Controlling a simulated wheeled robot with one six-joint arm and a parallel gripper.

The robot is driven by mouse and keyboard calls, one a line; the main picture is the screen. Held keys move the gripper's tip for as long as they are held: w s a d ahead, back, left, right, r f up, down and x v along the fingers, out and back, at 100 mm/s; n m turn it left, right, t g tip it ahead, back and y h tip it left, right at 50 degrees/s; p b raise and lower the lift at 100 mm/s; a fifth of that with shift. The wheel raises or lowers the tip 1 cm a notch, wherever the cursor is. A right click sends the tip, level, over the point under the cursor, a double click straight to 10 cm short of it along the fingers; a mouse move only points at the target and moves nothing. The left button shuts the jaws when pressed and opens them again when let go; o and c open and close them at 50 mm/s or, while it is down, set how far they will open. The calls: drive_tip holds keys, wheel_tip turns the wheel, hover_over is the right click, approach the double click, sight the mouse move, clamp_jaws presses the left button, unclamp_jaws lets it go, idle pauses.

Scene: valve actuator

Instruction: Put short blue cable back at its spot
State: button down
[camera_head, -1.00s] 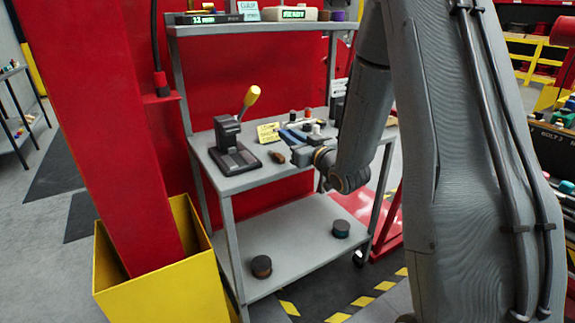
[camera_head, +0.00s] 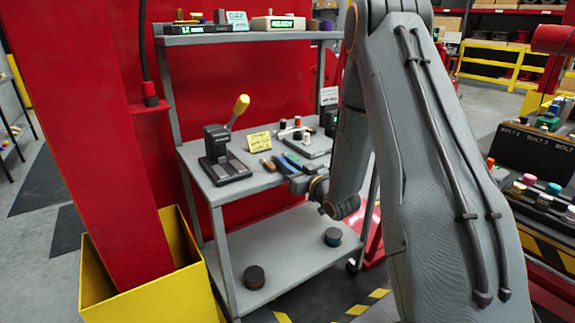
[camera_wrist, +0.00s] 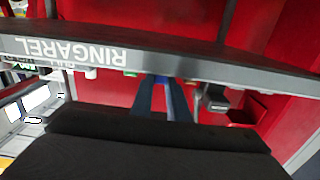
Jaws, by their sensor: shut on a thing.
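My gripper (camera_wrist: 160,98) points away from the wrist camera and is shut on a narrow bright blue strip (camera_wrist: 169,95), which looks like the short blue cable. Only a small part of the strip shows between the dark fingers, and its ends are hidden. In the head view my gripper (camera_head: 287,164) is at the front edge of the grey cart's middle shelf (camera_head: 240,188). Whether it touches the shelf is unclear. The cable's spot cannot be made out.
A black press with a yellow-tipped lever (camera_head: 223,160) stands left on the shelf, beside a yellow note (camera_head: 259,141). Small spools (camera_head: 297,122) stand behind my gripper. A red post (camera_head: 90,150) and yellow bin (camera_head: 150,285) are at left. A bolt rack (camera_head: 540,150) is at right.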

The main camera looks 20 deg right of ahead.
drive_tip(key=shift+f, duration=0.2)
drive_tip(key=shift+f, duration=0.1)
drive_tip(key=c, duration=1.7)
unclamp_jaws()
